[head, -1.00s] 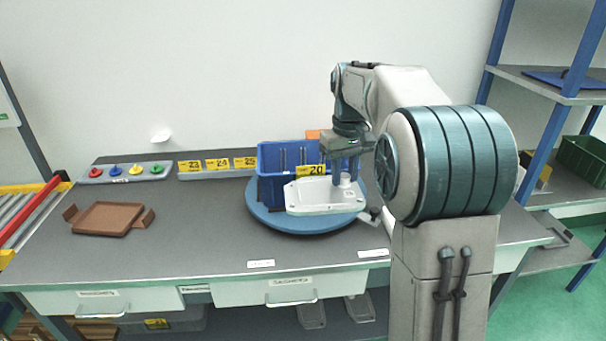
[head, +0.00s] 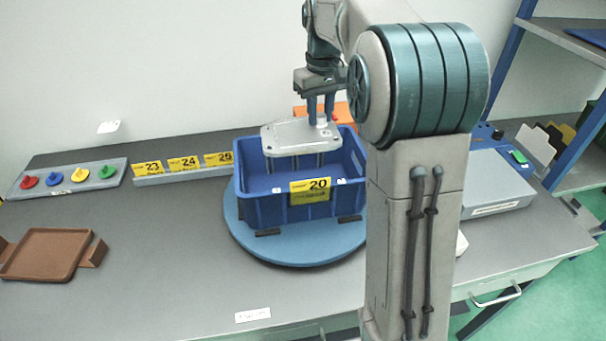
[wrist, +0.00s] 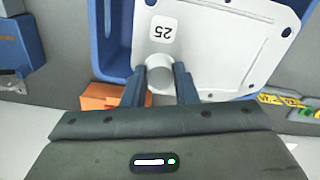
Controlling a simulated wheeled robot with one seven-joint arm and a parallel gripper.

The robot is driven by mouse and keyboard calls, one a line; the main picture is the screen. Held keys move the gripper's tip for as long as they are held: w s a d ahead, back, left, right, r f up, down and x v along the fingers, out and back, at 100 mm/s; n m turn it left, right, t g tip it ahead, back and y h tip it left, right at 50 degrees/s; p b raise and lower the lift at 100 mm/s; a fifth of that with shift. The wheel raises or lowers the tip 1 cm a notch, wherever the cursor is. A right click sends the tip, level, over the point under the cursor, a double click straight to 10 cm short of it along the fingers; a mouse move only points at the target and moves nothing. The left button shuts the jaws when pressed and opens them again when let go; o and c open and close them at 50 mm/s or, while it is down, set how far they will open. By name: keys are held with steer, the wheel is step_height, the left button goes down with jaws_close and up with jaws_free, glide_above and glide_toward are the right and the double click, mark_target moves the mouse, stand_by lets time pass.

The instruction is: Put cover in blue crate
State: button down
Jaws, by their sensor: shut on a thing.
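The cover (head: 290,138) is a flat pale grey casting with a round boss and holes near its edges. My gripper (head: 321,112) is shut on its boss and holds it level, over the blue crate (head: 262,210). The crate carries a yellow label 20 and stands on a round blue turntable (head: 300,252). In the wrist view the cover (wrist: 215,55) bears a label 25, and my gripper (wrist: 160,85) has a finger on each side of the boss. The blue crate's rim (wrist: 112,65) shows beside and below it. The cover hides part of the crate's inside.
A brown tray (head: 45,254) lies at the left. Coloured knobs on a grey strip (head: 70,192) and a rail with yellow number labels (head: 185,175) stand at the back. An orange thing (head: 343,112) is behind the crate.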

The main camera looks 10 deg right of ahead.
step_height(320, 180, down, 17)
steer(key=shift+s+f, duration=0.15)
steer(key=shift+f, duration=0.15)
stand_by(0.3)
steer(key=c, duration=1.1)
jaws_free()
steer(key=shift+c, duration=0.2)
